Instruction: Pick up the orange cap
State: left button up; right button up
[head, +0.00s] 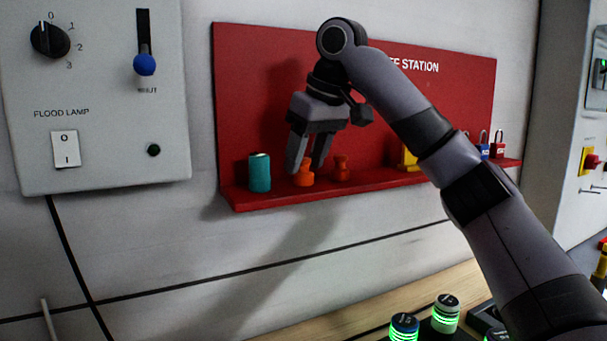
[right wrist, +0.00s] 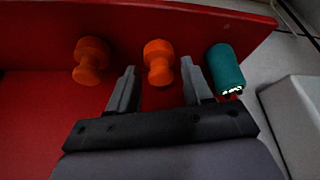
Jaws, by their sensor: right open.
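Two orange knob-like pieces stand on the ledge of the red board. One orange cap (head: 304,180) is below and between the fingertips of my right gripper (head: 304,168). The other orange piece (head: 341,168) stands just to its right and looks darker. In the right wrist view the nearer orange cap (right wrist: 158,62) shows between the two open fingers, and the other orange piece (right wrist: 90,60) is outside them at the left. My right gripper is open, points down, and holds nothing. Whether a finger touches the cap I cannot tell. My left gripper is not in view.
A teal cylinder (head: 260,172) stands close on the left of the gripper; it is close beside a finger in the right wrist view (right wrist: 225,70). The red board (head: 250,80) rises behind. A yellow item (head: 409,157) and small padlocks (head: 497,147) sit further right. A grey panel (head: 100,100) is left.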

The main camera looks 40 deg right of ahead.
aim_at(307, 159)
grip_shut()
jog(key=shift+r, duration=0.1)
jog(key=shift+r, duration=4.85)
